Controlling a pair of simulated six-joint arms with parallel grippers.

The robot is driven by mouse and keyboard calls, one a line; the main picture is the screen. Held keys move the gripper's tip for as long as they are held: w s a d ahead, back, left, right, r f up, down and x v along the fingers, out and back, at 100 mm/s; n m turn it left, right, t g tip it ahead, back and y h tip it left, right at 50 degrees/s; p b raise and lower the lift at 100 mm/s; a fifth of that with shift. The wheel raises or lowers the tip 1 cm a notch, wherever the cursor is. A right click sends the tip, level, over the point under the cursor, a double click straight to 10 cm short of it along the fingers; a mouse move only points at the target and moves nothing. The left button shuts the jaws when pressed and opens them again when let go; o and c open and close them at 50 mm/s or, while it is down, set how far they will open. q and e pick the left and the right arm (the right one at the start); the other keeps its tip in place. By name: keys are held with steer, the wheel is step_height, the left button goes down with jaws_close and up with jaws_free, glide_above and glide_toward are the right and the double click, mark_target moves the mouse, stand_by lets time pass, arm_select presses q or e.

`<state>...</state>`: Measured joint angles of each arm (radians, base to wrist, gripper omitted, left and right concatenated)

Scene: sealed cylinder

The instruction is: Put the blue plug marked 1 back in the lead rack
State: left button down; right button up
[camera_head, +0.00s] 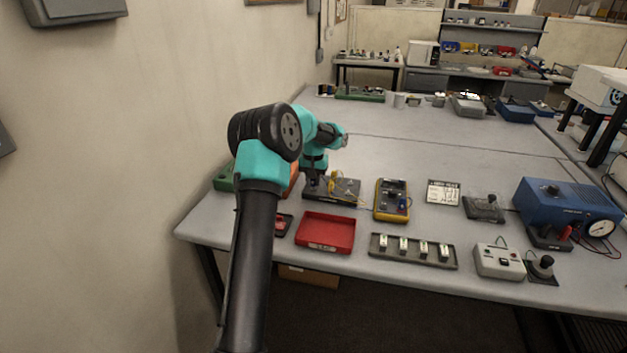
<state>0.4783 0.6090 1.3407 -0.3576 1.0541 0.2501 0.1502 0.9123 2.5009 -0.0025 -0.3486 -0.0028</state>
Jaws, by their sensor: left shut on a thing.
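My left gripper (313,182) points down over the left end of a dark rack (345,196), which looks like the lead rack. It is shut on a small, dark, plug-like thing, mostly hidden by the fingers; its colour and any mark are too small to read. I cannot tell whether that thing touches the rack. Yellowish leads (358,188) show at the rack's right part. A yellow multimeter (380,212) lies right of the rack, with a small blue part (402,203) on it. My right gripper is out of view.
A red tray (325,246) lies in front of the rack. A dark strip with several white blocks (412,262), a grey switch box (498,261) and a blue machine with a dial (560,205) stand to the right. The table (400,160) behind the rack is largely clear.

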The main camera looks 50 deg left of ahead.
arm_select(q)
steer(key=shift+f, duration=0.55)
steer(key=c, duration=0.9)
jaws_free()
steer(key=shift+o, duration=0.2)
steer(key=shift+r, duration=0.15)
step_height(320, 180, up, 17)
